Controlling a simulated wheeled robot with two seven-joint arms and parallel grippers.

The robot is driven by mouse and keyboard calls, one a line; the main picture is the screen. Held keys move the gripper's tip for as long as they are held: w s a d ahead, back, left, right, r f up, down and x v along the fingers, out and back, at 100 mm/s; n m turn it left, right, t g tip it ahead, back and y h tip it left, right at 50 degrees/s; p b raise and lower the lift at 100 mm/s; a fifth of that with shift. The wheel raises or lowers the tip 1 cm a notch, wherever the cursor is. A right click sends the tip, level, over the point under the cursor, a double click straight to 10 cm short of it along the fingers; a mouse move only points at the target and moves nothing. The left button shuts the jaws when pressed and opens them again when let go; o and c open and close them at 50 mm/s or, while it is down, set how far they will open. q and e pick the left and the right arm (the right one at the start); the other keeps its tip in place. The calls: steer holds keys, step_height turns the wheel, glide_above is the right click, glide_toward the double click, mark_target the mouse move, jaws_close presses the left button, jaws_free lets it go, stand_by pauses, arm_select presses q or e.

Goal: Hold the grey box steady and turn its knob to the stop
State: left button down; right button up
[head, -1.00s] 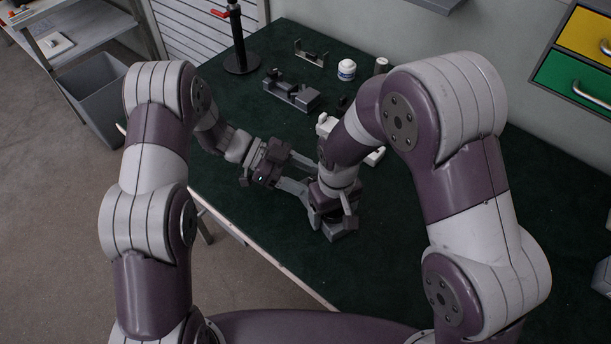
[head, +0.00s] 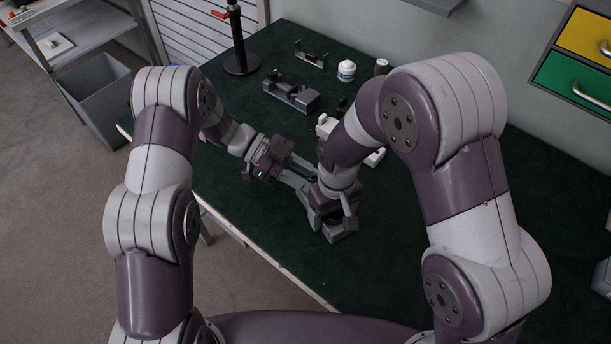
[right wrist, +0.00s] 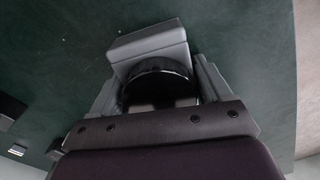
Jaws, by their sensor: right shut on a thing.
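The grey box (right wrist: 148,45) stands on the green table; in the head view only its near end (head: 341,234) shows below my right gripper. A round black knob (right wrist: 157,75) on the box lies between the two grey fingers of my right gripper (right wrist: 158,92), which is shut on it. My right gripper (head: 328,212) points down over the box in the head view. My left gripper (head: 300,180) reaches in from the left, its fingers spread apart beside the box. Their tips are hidden behind my right gripper, so whether they touch the box is unclear.
A grey fixture block (head: 290,95), a small bracket (head: 311,54), a white jar (head: 346,70) and a black stand (head: 241,60) are toward the back. A white object (head: 374,157) is partly behind my right arm. The table's front right is clear.

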arm_select(q)
steer(key=m+g+y, duration=0.1)
steer(key=m+g, duration=0.1)
steer(key=m+g+y, duration=0.2)
steer(key=m+g, duration=0.1)
steer(key=shift+w+d+f, duration=0.15)
steer(key=shift+d+f, duration=0.05)
steer(key=shift+d+m+g+y, duration=0.1)
steer(key=shift+m+g+y, duration=1)
steer(key=shift+m+y, duration=0.5)
steer(key=c, duration=0.8)
jaws_free()
steer(key=shift+w+r, duration=0.1)
steer(key=shift+w, duration=0.05)
